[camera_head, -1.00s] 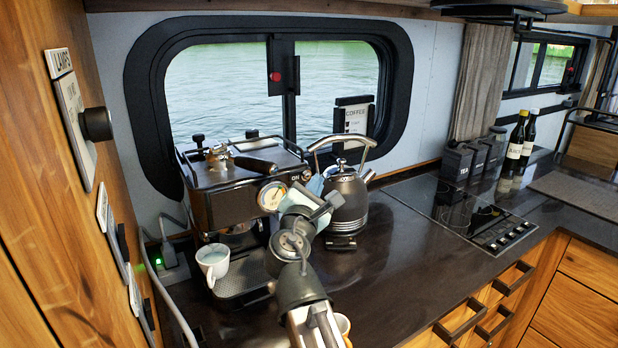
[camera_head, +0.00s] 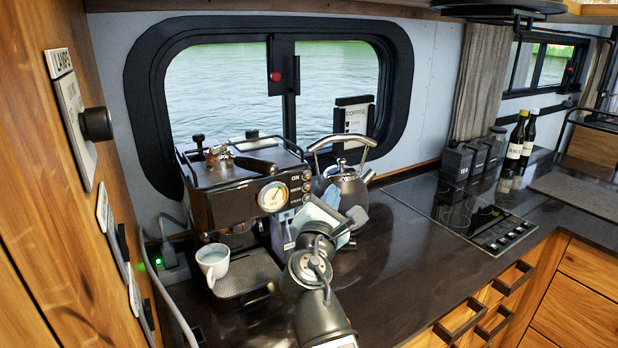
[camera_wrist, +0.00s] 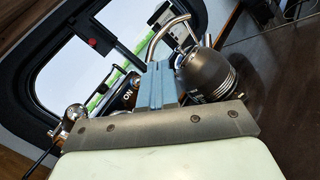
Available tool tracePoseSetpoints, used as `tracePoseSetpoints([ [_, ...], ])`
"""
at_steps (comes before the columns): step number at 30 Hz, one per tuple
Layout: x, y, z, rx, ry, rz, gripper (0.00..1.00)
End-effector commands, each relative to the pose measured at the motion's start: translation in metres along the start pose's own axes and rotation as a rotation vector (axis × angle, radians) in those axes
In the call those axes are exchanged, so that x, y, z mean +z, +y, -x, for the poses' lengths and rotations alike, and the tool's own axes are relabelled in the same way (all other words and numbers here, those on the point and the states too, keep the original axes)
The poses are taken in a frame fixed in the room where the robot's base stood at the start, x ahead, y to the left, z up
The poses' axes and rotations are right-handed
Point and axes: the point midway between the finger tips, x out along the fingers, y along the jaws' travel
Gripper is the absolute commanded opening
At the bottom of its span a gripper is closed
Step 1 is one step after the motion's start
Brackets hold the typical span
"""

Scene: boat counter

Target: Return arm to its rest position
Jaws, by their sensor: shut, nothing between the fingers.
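My gripper (camera_head: 331,199) is above the counter, in front of the kettle and the coffee machine's right side in the head view. In the wrist view its pale blue fingers (camera_wrist: 160,84) are together with nothing between them. The fingers point toward the window side and are clear of the kettle in that view. My forearm and wrist hide part of the counter and the kettle's lower body in the head view.
A black kettle (camera_head: 346,186) also shows in the wrist view (camera_wrist: 204,72). The cooktop (camera_head: 445,205) and right-hand counter are clear of my arm.

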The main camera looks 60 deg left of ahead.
Motion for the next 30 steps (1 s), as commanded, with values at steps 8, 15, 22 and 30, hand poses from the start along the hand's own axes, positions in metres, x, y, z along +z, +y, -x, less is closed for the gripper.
tracePoseSetpoints([
  [8, 0.000, 0.000, 0.000, 0.000, 0.000, 0.000, 0.00],
  [15, 0.000, -0.009, -0.004, -0.017, 0.001, -0.014, 0.00],
  [22, 0.001, -0.100, -0.026, -0.182, 0.000, -0.148, 0.00],
  [30, 0.005, -0.253, -0.038, -0.461, -0.045, -0.403, 0.00],
])
